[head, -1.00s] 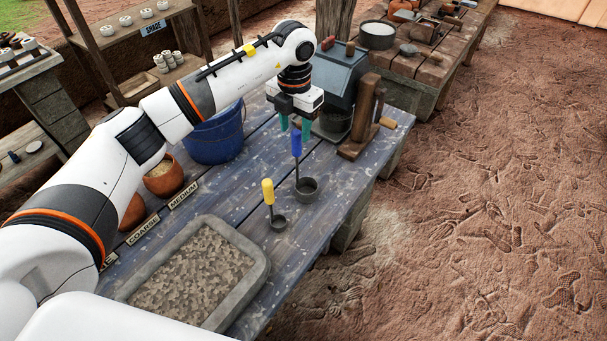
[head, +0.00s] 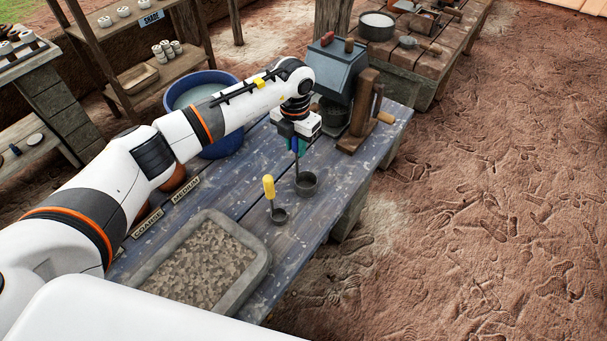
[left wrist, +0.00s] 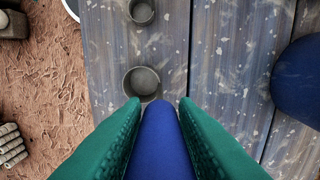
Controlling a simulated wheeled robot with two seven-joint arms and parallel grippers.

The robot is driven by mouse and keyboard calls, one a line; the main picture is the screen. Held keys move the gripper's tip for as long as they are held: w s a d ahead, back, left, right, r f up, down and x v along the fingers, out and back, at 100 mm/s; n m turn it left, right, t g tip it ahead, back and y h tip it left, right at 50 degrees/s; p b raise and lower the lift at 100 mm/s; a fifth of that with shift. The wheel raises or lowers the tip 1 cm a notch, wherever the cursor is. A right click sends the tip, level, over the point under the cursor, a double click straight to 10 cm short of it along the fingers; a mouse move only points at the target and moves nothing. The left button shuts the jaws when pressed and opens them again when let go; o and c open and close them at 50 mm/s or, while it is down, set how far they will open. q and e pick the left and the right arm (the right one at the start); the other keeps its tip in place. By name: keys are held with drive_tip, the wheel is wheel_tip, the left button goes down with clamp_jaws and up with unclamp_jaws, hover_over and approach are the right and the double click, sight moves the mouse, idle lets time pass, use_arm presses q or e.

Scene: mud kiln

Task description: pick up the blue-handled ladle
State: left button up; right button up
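The blue-handled ladle (head: 306,184) stands upright with its dark metal cup on the plank table (head: 335,165), near the right edge. My left gripper (head: 296,150) points down over it, with its green fingers around the upper part of the blue handle. In the left wrist view the blue handle (left wrist: 160,145) fills the space between both fingers, which look closed against its sides; the cup (left wrist: 141,82) shows beyond the fingertips. The fingers partly hide the handle in the head view. My right gripper is not in view.
A smaller yellow-handled ladle (head: 269,188) stands close by on the near side. A stone tray of gravel (head: 262,262) lies nearer. A blue bucket (head: 222,150) is left, partly behind my arm. A grey box-shaped device (head: 336,68) and a wooden stand (head: 362,115) are behind the ladle.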

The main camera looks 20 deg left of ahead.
use_arm(q)
clamp_jaws()
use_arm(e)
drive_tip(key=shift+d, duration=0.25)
use_arm(q)
drive_tip(key=shift+r, duration=0.15)
